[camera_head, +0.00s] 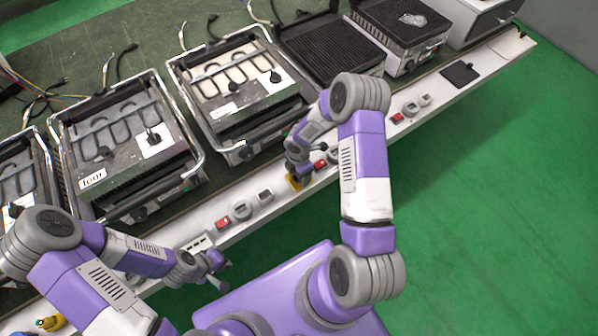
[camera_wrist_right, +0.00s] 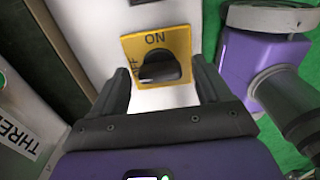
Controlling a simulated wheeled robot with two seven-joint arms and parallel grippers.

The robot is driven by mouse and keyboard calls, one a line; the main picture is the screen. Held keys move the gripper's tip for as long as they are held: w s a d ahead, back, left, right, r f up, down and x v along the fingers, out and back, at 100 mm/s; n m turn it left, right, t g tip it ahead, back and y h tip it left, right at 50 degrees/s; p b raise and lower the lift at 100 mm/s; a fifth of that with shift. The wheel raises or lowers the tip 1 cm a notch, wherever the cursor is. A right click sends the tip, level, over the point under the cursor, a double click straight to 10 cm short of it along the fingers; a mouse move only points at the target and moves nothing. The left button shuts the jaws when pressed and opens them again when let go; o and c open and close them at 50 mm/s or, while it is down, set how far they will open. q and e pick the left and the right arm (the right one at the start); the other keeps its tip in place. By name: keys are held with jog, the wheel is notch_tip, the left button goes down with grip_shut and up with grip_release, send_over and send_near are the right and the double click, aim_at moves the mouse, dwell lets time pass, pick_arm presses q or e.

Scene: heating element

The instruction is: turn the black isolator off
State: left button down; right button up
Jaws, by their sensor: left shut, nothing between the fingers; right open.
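The black isolator knob (camera_wrist_right: 160,70) sits on a yellow plate (camera_wrist_right: 180,45) marked ON at the top and OFF at the left in the right wrist view. The knob's setting is hard to tell. The plate also shows on the white rail in the head view (camera_head: 294,184). My right gripper (camera_wrist_right: 160,80) is open, with one finger on each side of the knob; I cannot tell whether they touch it. In the head view its fingers are mostly hidden by the arm. My left gripper (camera_head: 222,275) is shut and empty, away from the isolator, near the rail's front edge.
The white rail (camera_head: 330,178) carries red switches (camera_head: 222,223) and grey sockets (camera_head: 265,196). Grill appliances (camera_head: 240,90) stand behind it on the dark green bench. Another yellow plate (camera_head: 52,322) shows at bottom left. The green floor at right is clear.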

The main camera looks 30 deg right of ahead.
notch_tip(320, 180, up, 8)
jog(key=shift+f+p, duration=0.2)
jog(key=shift+p, duration=1)
jog(key=s+a+f+m+y, duration=0.2)
jog(key=s+a+m, duration=0.6)
jog(key=m, duration=0.2)
jog(key=s+a+f+m+y, duration=0.2)
jog(key=s+a+f+m, duration=0.1)
jog(key=s+a+m, duration=0.5)
jog(key=m, duration=0.3)
jog(key=shift+m, duration=0.3)
jog(key=shift+s+f, duration=0.1)
